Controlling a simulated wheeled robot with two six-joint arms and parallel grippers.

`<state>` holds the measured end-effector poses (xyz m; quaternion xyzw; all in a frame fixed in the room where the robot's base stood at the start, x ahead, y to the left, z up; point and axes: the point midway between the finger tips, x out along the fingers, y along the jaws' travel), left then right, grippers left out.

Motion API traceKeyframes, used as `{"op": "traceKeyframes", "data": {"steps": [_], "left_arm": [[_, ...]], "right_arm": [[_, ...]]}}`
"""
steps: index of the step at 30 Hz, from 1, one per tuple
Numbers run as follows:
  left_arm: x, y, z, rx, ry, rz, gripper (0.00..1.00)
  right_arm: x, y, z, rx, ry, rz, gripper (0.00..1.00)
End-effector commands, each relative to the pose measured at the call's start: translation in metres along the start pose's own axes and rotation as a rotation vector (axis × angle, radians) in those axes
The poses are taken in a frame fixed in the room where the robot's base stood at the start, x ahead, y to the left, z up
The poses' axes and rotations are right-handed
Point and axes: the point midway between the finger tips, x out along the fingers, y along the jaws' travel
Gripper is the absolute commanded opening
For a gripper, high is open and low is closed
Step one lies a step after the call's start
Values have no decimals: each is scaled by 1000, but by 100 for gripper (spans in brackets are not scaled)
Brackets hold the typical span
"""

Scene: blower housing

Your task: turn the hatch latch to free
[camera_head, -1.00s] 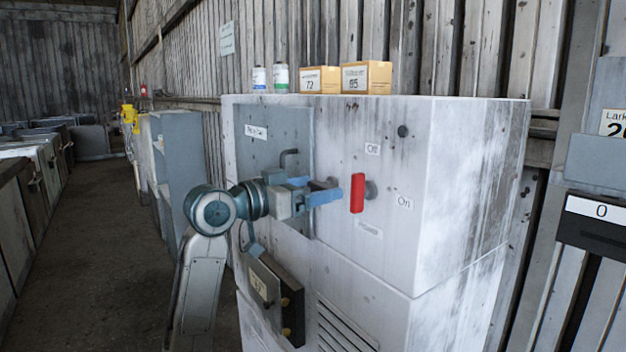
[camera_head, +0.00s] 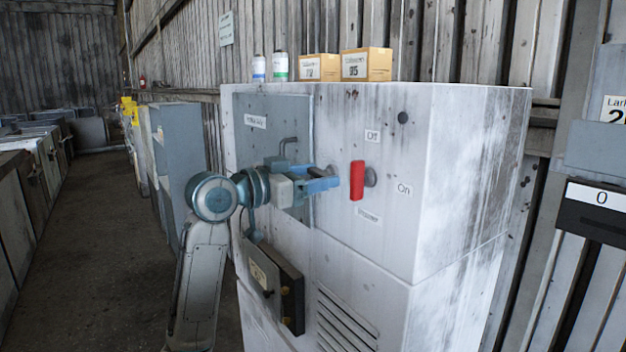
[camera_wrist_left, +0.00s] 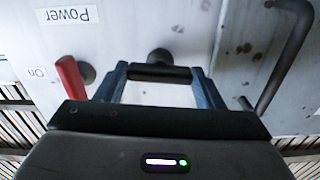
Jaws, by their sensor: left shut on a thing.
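The hatch (camera_head: 269,120) is a grey-blue panel in the left part of the pale cabinet front, with a bent grey handle (camera_head: 289,143). It looks closed. The latch, a dark bar (camera_wrist_left: 160,72) on a round grey pivot (camera_wrist_left: 159,56), is at the hatch's right edge. My left gripper (camera_head: 325,180) reaches it from the left, its blue fingers shut on the bar from both sides. In the left wrist view the bar lies crosswise between the fingertips. In the head view the fingers hide most of the latch. My right gripper is not in view.
A red lever (camera_head: 357,181) between the Off and On labels stands close to the right of my left fingertips. A dark open-fronted box (camera_head: 277,287) juts out below my left wrist. Cartons (camera_head: 366,64) and small bottles stand on the cabinet top (camera_head: 440,90).

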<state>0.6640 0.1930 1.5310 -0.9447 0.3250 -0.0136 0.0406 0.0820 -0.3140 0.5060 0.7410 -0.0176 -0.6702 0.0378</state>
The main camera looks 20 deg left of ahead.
Motion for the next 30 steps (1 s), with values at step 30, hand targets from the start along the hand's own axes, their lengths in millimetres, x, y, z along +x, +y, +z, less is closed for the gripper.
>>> {"op": "traceKeyframes", "data": {"steps": [30], "left_arm": [[0, 1, 3, 918, 3, -2, 39]], "right_arm": [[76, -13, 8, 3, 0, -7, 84]]}}
